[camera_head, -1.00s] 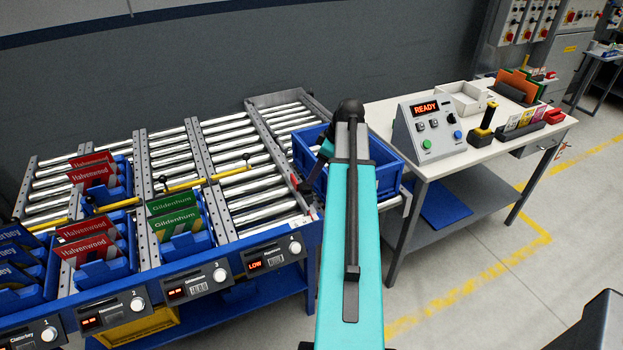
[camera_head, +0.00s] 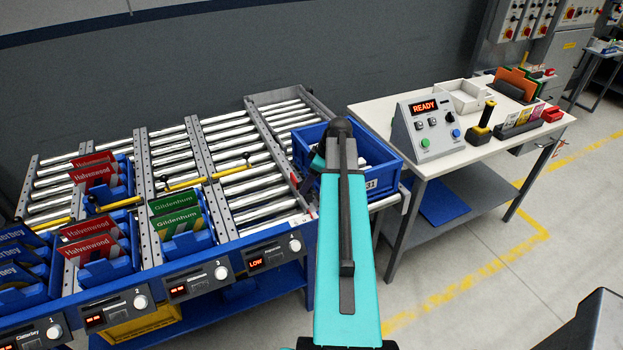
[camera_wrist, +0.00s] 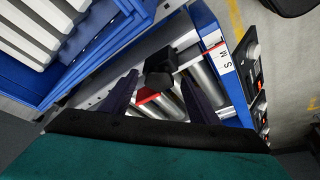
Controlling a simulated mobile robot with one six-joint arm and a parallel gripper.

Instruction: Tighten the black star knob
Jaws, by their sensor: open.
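A dark, blocky black knob (camera_wrist: 161,68) shows in the wrist view above the rollers, near the rail's end. It looks like the star knob, but its lobes are hard to make out. My gripper (camera_wrist: 161,79) is open, with one dark finger to the left and one to the right of the knob. I cannot tell whether either finger touches it. Nothing is gripped. In the head view, my teal arm reaches toward the right end of the roller rack and hides the knob and my gripper.
A blue tote (camera_head: 385,178) with white contents stands beside my arm; it also shows close by in the wrist view (camera_wrist: 112,42). A red part (camera_wrist: 147,98) lies near the rollers (camera_wrist: 172,103). The blue front beam (camera_head: 240,275) carries small displays. A worktable (camera_head: 485,150) stands right.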

